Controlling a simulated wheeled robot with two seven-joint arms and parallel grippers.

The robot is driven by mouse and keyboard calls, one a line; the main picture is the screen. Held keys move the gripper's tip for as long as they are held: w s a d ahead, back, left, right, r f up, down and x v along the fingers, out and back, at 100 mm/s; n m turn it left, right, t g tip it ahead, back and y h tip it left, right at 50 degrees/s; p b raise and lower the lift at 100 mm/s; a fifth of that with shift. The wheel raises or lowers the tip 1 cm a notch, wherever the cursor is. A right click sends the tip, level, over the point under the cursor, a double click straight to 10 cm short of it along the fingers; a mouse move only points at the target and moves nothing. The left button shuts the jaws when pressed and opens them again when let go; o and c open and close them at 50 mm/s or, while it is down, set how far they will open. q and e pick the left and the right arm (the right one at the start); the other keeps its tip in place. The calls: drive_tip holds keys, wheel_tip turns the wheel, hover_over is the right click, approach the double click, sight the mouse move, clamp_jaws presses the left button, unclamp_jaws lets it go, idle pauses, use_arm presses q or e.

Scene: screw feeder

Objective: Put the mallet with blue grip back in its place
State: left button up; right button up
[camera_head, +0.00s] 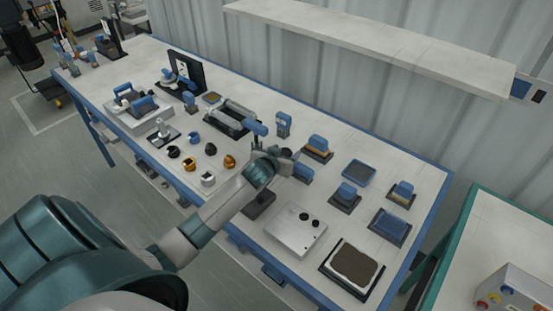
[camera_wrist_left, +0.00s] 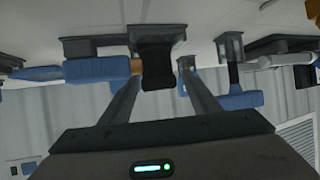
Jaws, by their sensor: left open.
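In the left wrist view, which is upside down, a mallet with a blue grip (camera_wrist_left: 98,70), a copper-coloured collar and a black head (camera_wrist_left: 157,68) lies crosswise in front of my fingers. The black head is close to a dark stand (camera_wrist_left: 157,32); I cannot tell whether they touch. My left gripper (camera_wrist_left: 158,88) is open, with its fingers on either side of the collar and black head and none visibly closed on it. In the head view my left gripper (camera_head: 286,157) is over the middle of the bench, beside a blue part (camera_head: 302,173). My right gripper is not in view.
Blue-topped holders (camera_head: 347,193) stand to the right on the white bench (camera_head: 330,270). A grey box (camera_head: 296,231) and a brown-filled tray (camera_head: 353,270) are near the front edge. A blue part on a dark stand (camera_wrist_left: 240,101) is right of my fingers. A shelf (camera_head: 380,45) hangs behind.

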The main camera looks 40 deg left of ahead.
use_arm(q)
drive_tip(key=b+v, duration=0.2)
drive_tip(key=v, duration=0.9)
drive_tip(key=shift+s, duration=0.25)
idle(0.3)
idle(1.2)
